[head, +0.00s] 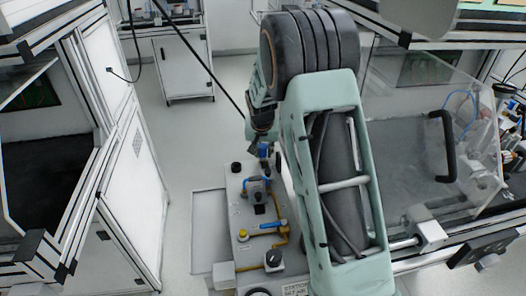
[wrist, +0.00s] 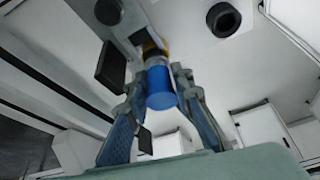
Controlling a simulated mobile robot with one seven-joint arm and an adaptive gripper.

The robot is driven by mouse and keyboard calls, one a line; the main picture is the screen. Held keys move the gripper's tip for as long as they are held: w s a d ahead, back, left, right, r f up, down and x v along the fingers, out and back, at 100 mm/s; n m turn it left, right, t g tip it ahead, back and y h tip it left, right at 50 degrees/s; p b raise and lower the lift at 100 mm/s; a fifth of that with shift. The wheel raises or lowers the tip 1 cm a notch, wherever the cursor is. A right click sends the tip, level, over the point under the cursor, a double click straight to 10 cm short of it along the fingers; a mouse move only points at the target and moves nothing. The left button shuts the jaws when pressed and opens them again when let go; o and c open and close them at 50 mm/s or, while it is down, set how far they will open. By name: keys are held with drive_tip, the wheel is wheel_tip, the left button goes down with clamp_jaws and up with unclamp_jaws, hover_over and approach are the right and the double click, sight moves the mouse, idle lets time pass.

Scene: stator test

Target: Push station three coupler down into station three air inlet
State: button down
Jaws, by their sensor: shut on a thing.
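A blue cylinder (wrist: 161,88), which looks like the coupler, sits between the two fingers of my gripper (wrist: 158,105) in the wrist view. A brass-coloured collar (wrist: 152,50) meets its far end, beside a grey fitting (wrist: 130,22). I cannot tell whether the coupler is seated on an inlet or only lined up with it. In the head view my gripper (head: 262,138) is at the far end of the panel, with the blue coupler (head: 263,150) just below it. My gripper is shut on the coupler. The inlet itself is not clearly visible.
A black round part (wrist: 223,18) is at upper right in the wrist view. A white cabinet (head: 140,170) stands left; floor between is free.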

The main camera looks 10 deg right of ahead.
drive_tip(key=shift+f+b, duration=0.4)
drive_tip(key=shift+f, duration=0.1)
drive_tip(key=c, duration=1.6)
unclamp_jaws()
drive_tip(key=v, duration=1.2)
drive_tip(key=shift+s, duration=0.15)
